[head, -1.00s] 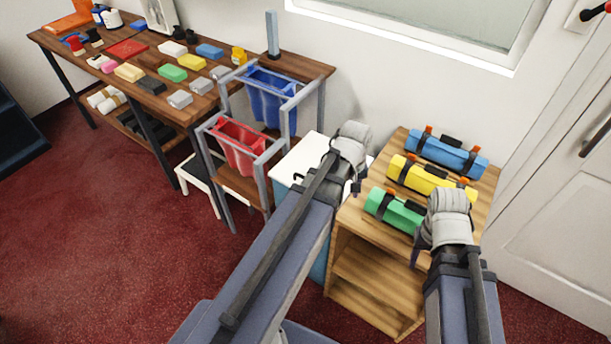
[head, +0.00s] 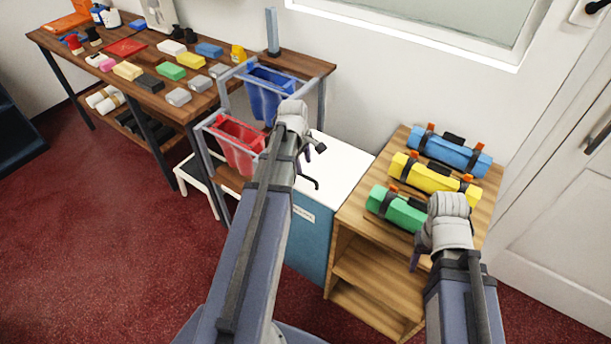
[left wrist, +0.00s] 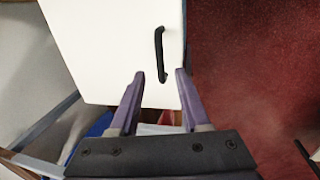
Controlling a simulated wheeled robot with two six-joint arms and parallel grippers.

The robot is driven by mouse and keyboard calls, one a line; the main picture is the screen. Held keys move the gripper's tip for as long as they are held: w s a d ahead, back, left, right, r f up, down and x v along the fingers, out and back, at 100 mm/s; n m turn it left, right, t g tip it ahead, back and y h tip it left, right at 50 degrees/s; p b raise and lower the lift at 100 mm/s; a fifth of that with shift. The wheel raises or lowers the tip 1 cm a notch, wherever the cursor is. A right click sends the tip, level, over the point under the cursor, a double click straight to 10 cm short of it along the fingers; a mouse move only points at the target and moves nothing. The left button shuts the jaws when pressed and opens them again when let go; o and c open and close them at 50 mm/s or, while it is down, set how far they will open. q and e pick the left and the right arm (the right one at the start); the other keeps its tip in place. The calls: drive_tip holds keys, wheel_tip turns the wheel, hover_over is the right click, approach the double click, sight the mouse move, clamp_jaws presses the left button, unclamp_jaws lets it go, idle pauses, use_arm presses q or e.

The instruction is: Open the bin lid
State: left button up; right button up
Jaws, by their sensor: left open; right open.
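The bin (head: 312,240) has a blue body with a small label and a flat white lid (head: 345,160), which lies shut. A black bar handle (head: 309,182) sits near the lid's front edge. In the left wrist view the handle (left wrist: 160,55) stands out on the white lid (left wrist: 105,40). My left gripper (head: 314,150) is above the lid's left part, open and empty; in its wrist view the fingertips (left wrist: 160,74) lie either side of the handle's near end, not closed on it. My right gripper (head: 418,258) is over the wooden shelf's front, its jaws mostly hidden by the wrist.
A wooden shelf unit (head: 350,258) right of the bin holds blue (head: 450,153), yellow (head: 432,178) and green (head: 395,208) rolls. Left of the bin stands a rack with red (head: 238,143) and blue (head: 268,95) bags. The red carpet (head: 90,240) is open at left.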

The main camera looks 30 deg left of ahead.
sight(306, 176)
use_arm(q)
drive_tip(key=f+b, duration=0.2)
drive_tip(key=f, duration=0.1)
drive_tip(key=w+f+b, duration=0.1)
drive_tip(key=f+b, duration=0.2)
drive_tip(key=shift+w+f, duration=0.1)
drive_tip(key=shift+f, duration=0.05)
drive_tip(key=shift+c, duration=0.3)
clamp_jaws()
idle(1.0)
